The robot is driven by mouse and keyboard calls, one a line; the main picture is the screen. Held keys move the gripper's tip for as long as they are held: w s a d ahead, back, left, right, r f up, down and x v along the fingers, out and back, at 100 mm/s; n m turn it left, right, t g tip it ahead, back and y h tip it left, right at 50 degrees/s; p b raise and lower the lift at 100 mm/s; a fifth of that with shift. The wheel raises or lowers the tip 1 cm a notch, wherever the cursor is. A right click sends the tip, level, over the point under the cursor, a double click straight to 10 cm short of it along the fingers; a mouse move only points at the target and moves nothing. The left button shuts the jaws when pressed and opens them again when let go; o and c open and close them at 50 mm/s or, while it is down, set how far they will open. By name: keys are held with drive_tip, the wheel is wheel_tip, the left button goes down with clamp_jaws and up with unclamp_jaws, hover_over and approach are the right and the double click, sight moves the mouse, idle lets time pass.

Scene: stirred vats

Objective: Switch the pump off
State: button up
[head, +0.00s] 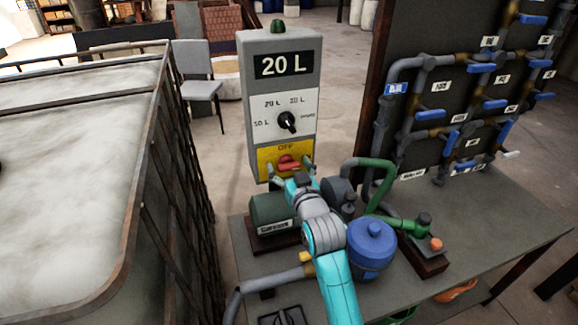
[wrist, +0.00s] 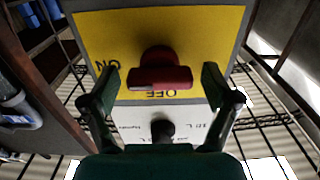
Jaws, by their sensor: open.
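The grey control box (head: 250,100) stands upright behind the bench, with "20 L" on its top display. Its lower yellow panel (head: 265,165) carries a red rotary switch (head: 287,162), with OFF printed above it. In the wrist view the picture is upside down; the red switch (wrist: 160,72) has its bar lying crosswise, level with ON at the left, and OFF at its side nearer the black dial. My gripper (wrist: 160,80) is open, one finger on each side of the red bar, with visible gaps. It also shows at the yellow panel in the head view (head: 291,173).
A black dial (head: 287,121) sits above the yellow panel. A green motor (head: 270,212), a blue lidded vessel (head: 371,245) and green piping (head: 378,190) crowd the bench (head: 490,215). A caged vat (head: 80,170) stands left. A pipe board (head: 440,60) rises right.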

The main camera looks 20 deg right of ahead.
drive_tip(key=shift+c, duration=0.2)
drive_tip(key=c, duration=1.1)
drive_tip(key=shift+n, duration=0.4)
drive_tip(key=n, duration=0.4)
drive_tip(key=shift+a, duration=0.1)
drive_tip(key=n, duration=0.4)
drive_tip(key=shift+a+n, duration=0.1)
drive_tip(key=shift+n, duration=0.2)
drive_tip(key=n, duration=0.4)
drive_tip(key=shift+f, duration=0.15)
drive_tip(key=shift+n, duration=2.2)
